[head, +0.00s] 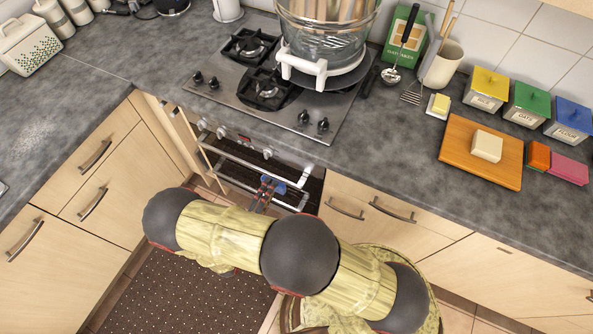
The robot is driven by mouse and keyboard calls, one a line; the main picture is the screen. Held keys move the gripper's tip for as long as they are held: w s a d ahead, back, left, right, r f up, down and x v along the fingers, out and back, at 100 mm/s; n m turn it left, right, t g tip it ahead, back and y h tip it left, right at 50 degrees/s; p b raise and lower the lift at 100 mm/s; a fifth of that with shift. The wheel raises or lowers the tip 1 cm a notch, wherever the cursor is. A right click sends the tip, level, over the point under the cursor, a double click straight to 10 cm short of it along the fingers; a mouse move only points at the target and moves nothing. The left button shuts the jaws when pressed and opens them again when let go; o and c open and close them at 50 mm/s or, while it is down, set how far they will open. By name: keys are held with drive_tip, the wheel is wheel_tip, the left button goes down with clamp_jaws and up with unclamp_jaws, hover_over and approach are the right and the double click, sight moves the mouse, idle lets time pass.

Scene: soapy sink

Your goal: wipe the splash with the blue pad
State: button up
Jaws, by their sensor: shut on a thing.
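My gripper (268,190) is small in the head view, in front of the oven below the hob. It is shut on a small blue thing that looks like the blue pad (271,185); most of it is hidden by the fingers. A pale, speckled patch that looks like the splash (30,138) lies on the grey counter at the left, well away from my gripper. My arm crosses the lower middle of the view.
The oven (240,160) with its rails is right by my gripper. The hob (262,85) holds a large glass pot (322,45). A wooden board (455,150) with a pale block (487,146), canisters and sponges (568,168) stand at the right. The left counter has clear room.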

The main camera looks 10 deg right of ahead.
sight(297, 166)
drive_tip(key=c, duration=0.3)
drive_tip(key=shift+w, duration=0.1)
drive_tip(key=shift+c, duration=0.2)
drive_tip(key=x, duration=0.6)
drive_tip(key=shift+w+d, duration=0.2)
drive_tip(key=shift+w, duration=0.1)
drive_tip(key=shift+x, duration=1)
idle(0.5)
drive_tip(key=shift+s+d, duration=0.1)
drive_tip(key=shift+s+d+p, duration=0.65)
drive_tip(key=shift+s+d, duration=0.5)
drive_tip(key=shift+d, duration=0.4)
drive_tip(key=shift+a, duration=0.1)
